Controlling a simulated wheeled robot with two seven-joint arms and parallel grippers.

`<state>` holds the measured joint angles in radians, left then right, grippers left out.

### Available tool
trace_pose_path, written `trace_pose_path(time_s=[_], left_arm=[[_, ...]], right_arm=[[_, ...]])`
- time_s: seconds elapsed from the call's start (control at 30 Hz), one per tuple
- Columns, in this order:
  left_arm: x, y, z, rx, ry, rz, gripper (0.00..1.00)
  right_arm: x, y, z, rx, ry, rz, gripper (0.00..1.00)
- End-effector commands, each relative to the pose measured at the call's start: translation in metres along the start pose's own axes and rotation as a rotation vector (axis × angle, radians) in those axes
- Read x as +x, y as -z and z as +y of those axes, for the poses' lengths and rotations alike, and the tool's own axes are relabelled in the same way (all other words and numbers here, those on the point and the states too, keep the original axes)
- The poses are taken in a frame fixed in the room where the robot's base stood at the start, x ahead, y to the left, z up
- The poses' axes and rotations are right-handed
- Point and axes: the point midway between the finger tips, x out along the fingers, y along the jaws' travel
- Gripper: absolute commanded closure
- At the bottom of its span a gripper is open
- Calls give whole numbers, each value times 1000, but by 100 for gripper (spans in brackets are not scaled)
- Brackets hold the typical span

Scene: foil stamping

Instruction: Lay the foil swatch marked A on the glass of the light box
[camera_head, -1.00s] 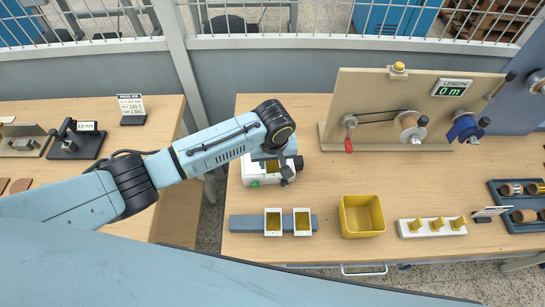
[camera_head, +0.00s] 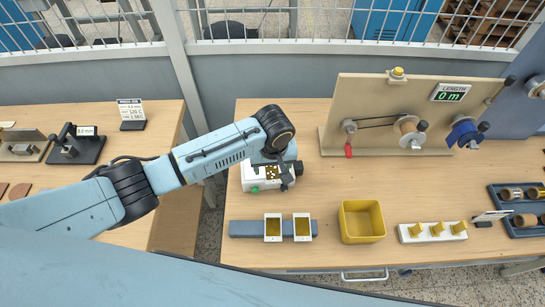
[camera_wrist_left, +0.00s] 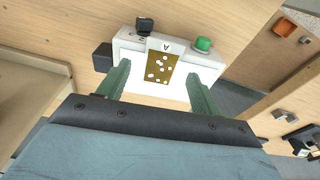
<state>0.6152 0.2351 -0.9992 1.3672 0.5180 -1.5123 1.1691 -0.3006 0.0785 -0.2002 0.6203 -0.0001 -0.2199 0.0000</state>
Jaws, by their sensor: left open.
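The light box (camera_head: 256,184) is a small white box near the left edge of the middle table, with a green button (camera_wrist_left: 203,44). The gold foil swatch marked A (camera_wrist_left: 160,68), dotted with pale spots, is over the middle of the light box's top in the left wrist view. It appears to lie flat there; the glass beneath it is hidden. My left gripper (camera_wrist_left: 160,88) is open, one green finger on each side of the swatch, with gaps between. In the head view my left gripper (camera_head: 283,172) is above the box and partly covers it. My right gripper is not in view.
Two white-framed pieces (camera_head: 272,228) sit on a blue-grey bar (camera_head: 243,228) in front of the box. A yellow bin (camera_head: 362,222) and a white holder with gold pieces (camera_head: 432,231) stand to the right. A winding board (camera_head: 375,100) stands behind. Table right of the box is clear.

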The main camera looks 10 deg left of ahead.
Motion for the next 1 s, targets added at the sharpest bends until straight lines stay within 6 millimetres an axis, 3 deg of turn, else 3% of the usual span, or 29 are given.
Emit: trace_pose_path(time_s=[0.4,0.6,1.0], left_arm=[[-84,1,1,0,-5,4,35],[-117,0,1,1,-4,2,35],[-129,0,0,0,-1,0,35]], right_arm=[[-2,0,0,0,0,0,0],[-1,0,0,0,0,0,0],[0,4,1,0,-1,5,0]])
